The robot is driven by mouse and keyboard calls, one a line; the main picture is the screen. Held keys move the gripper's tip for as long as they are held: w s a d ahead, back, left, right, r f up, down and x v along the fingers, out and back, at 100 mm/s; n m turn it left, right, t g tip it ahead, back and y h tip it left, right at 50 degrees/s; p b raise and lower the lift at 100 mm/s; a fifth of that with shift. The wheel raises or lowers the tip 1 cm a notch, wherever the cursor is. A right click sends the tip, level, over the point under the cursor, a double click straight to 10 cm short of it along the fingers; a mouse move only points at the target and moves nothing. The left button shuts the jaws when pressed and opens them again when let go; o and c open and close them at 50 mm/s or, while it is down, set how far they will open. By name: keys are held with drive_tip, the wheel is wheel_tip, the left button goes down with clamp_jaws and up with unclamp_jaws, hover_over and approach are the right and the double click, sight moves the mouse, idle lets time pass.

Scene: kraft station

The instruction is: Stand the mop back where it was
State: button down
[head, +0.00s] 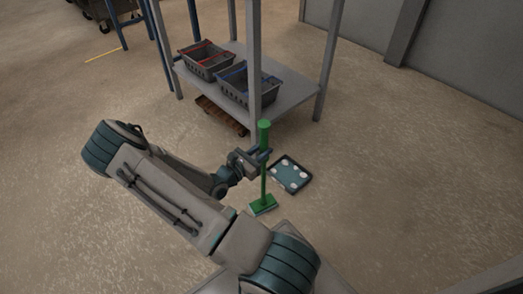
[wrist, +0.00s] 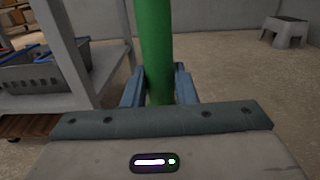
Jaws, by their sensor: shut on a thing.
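The green mop (head: 264,180) stands about upright beside the front post of the shelf rack in the head view. Its flat green head (head: 263,205) is at floor level; I cannot tell whether it touches the floor. My gripper (head: 262,156) is shut around the upper part of the handle. In the wrist view the green handle (wrist: 157,45) rises between the two fingers of my gripper (wrist: 159,88). The mop's lower part is hidden in that view.
A grey shelf rack (head: 290,92) holds two grey baskets (head: 207,62) (head: 245,88). A dark flat tray with pale round spots (head: 289,175) lies on the floor just right of the mop. A grey step stool (wrist: 286,31) stands by the wall. Floor to the right is clear.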

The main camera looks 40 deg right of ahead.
idle(0.4)
drive_tip(key=c, duration=1.1)
unclamp_jaws()
drive_tip(key=shift+a, duration=0.1)
drive_tip(key=shift+s+a+f+p, duration=0.2)
drive_tip(key=shift+a+p, duration=0.5)
drive_tip(key=shift+a, duration=1.55)
drive_tip(key=shift+s+a+r+p, duration=0.1)
drive_tip(key=shift+s+a+p, duration=0.4)
drive_tip(key=shift+a, duration=1.8)
drive_tip(key=shift+s+a+f+p, duration=0.1)
drive_tip(key=shift+a+p, duration=0.75)
drive_tip(key=shift+a, duration=1.4)
drive_tip(key=s+a+r+m+y+p, duration=0.4)
drive_tip(key=r+p, duration=0.7)
drive_tip(key=r, duration=1)
drive_tip(key=s+a+r+m+y+p, duration=0.3)
drive_tip(key=r+m+y+p, duration=0.5)
drive_tip(key=r, duration=1.2)
drive_tip(key=s+a+r+m+y+p, duration=0.4)
drive_tip(key=r+p, duration=1)
drive_tip(key=r, duration=0.7)
drive_tip(key=shift+s+a+r+m+t+y, duration=0.15)
drive_tip(key=shift+s+a+m+t+y, duration=0.1)
drive_tip(key=shift+m+y, duration=0.45)
drive_tip(key=shift+s+a+r+m+t+y, duration=0.15)
drive_tip(key=shift+a+m+y, duration=0.2)
drive_tip(key=shift+m, duration=0.65)
